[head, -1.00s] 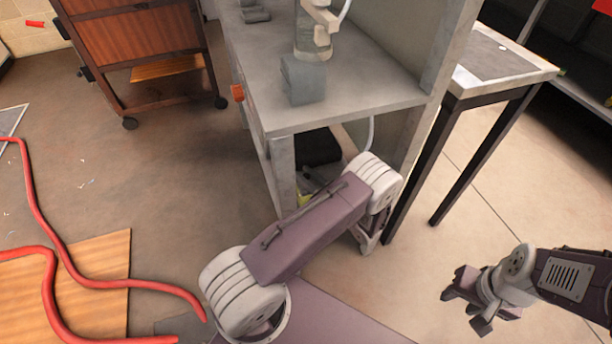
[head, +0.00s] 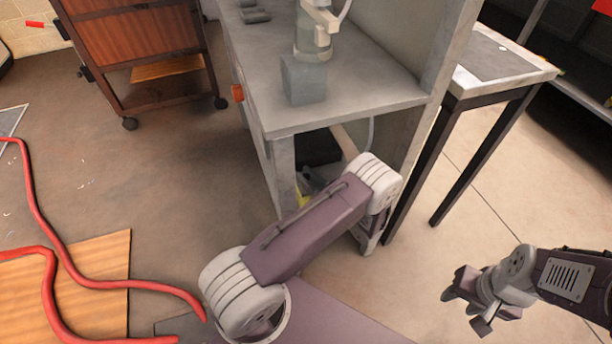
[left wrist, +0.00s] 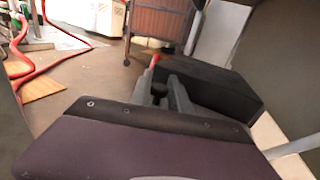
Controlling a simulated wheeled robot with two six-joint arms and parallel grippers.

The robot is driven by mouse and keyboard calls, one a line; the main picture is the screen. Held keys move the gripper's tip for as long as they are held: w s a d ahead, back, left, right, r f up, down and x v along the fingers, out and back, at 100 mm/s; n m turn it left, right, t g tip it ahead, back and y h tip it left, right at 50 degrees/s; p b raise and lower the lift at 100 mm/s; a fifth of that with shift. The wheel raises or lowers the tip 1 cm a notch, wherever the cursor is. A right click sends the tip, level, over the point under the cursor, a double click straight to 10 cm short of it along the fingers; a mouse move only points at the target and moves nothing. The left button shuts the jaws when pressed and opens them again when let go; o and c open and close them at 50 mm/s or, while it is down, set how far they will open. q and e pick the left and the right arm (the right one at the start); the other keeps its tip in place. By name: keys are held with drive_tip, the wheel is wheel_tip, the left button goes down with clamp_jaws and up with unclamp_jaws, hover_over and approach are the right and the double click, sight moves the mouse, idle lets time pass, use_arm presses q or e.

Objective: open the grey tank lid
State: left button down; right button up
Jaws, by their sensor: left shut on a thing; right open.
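My left gripper (left wrist: 162,92) is shut on a small dark part in the left wrist view, beside a black box (left wrist: 212,84). In the head view its arm reaches into the open lower compartment of a grey cabinet. The gripper is mostly hidden there by my own arm and the counter. The black box also shows inside that compartment in the head view (head: 318,147). I cannot tell for sure whether the held part is the grey tank lid. My right gripper (head: 465,306) is open and empty above the floor at the right.
The cabinet's grey counter (head: 355,95) overhangs the compartment and carries a grey block (head: 303,82). A table (head: 497,72) stands close at the right. A wooden cart (head: 140,45) stands at the back left. Red hoses (head: 75,265) lie at the left.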

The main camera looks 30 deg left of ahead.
idle(0.6)
use_arm(q)
drive_tip(key=shift+w+d+r+m+p, duration=0.15)
drive_tip(key=shift+r+m+p, duration=0.35)
drive_tip(key=shift+r+p, duration=0.25)
drive_tip(key=shift+m+t+y, duration=0.3)
drive_tip(key=shift+m+y, duration=0.1)
drive_tip(key=shift+m, duration=0.5)
drive_tip(key=r+p, duration=0.1)
drive_tip(key=w+d+r+p, duration=0.1)
drive_tip(key=r, duration=0.1)
drive_tip(key=r+p, duration=0.1)
drive_tip(key=shift+w+d+r, duration=0.15)
drive_tip(key=shift+w, duration=0.15)
drive_tip(key=shift+w+d+r+p, duration=0.5)
drive_tip(key=shift+w+d+r, duration=0.25)
drive_tip(key=shift+r, duration=0.2)
